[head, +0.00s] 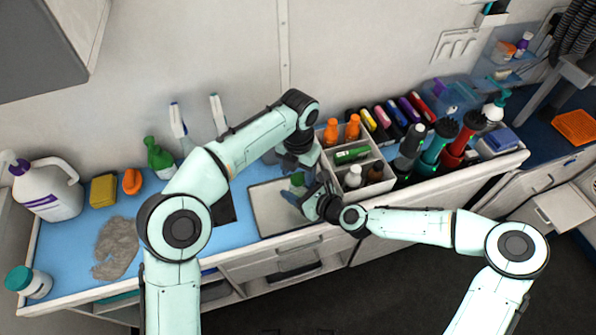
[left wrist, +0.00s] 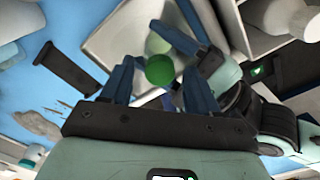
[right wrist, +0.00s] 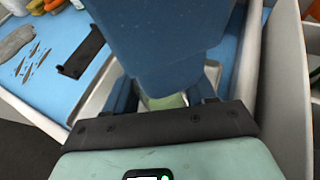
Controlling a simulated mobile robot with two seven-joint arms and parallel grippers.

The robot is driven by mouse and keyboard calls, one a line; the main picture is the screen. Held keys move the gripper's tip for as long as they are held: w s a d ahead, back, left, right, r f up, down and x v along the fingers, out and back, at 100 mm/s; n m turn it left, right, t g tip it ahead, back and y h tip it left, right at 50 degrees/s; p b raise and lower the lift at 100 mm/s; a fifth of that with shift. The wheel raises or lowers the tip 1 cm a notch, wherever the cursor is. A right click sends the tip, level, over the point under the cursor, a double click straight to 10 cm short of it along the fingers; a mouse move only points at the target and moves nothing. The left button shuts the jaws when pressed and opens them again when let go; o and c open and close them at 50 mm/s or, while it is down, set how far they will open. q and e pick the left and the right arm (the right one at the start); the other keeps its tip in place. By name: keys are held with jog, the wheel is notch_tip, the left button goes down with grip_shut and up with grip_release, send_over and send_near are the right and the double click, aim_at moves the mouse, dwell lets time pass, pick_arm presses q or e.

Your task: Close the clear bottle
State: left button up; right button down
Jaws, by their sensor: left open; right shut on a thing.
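The clear bottle, pale green and see-through, shows between the fingers of my right gripper in the right wrist view (right wrist: 167,101). My right gripper (head: 297,197) is shut on it above the grey tray. My left gripper (head: 299,172) is open close above it, its two blue fingers on either side of a round dark green cap (left wrist: 159,70) in the left wrist view. A paler green round part shows just beyond the cap. I cannot tell whether the cap is seated on the bottle. The left gripper's blue parts hide much of the right wrist view.
The grey tray (head: 263,218) lies under both grippers. A divided white caddy (head: 376,187) with several bottles stands close on the right. A black flat piece (left wrist: 65,68) and a grey hair pile (head: 117,248) lie to the left. A green spray bottle (head: 159,157) stands behind.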

pick_arm(q)
jog(key=shift+r, duration=1.95)
jog(key=shift+c, duration=0.3)
